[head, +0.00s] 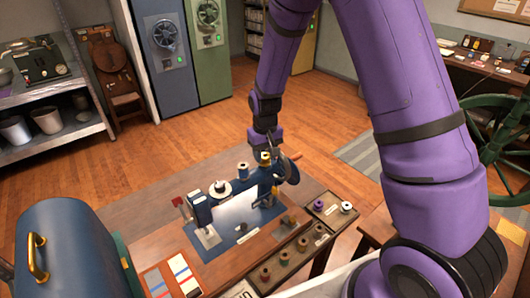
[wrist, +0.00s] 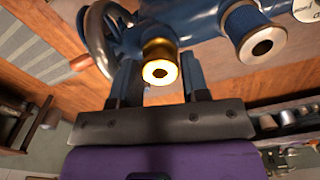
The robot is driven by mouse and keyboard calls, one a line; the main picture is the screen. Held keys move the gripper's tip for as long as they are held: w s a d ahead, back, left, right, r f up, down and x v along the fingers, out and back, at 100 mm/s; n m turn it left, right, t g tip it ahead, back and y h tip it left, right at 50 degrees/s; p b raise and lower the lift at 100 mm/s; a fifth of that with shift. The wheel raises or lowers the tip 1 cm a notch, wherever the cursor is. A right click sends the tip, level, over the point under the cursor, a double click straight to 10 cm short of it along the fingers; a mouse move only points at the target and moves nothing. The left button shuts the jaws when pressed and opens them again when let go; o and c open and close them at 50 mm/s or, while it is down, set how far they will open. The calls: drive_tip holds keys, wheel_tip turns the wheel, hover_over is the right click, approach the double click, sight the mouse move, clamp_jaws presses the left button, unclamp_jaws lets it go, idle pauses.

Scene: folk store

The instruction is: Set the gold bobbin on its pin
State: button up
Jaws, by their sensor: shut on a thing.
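In the head view the gold bobbin (head: 265,157) shows as a small yellow spot under my gripper (head: 266,150), over the right end of the blue sewing machine (head: 262,188). My gripper is shut on it. The sewing machine (wrist: 195,20) lies just beyond the bobbin in the wrist view. The pin for the gold bobbin is hidden; I cannot tell whether the bobbin touches it.
A blue spool (head: 243,170) and a white spool (head: 220,187) stand on the machine. The machine's handwheel (wrist: 107,30) is close left of my fingers. Trays of spools (head: 298,243) line the table's right side. A blue domed case (head: 75,250) stands at front left.

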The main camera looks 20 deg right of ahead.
drive_tip(key=shift+f, duration=0.3)
drive_tip(key=o, duration=0.8)
drive_tip(key=shift+w+r, duration=0.1)
drive_tip(key=shift+r, duration=0.4)
wheel_tip(320, 180, up, 10)
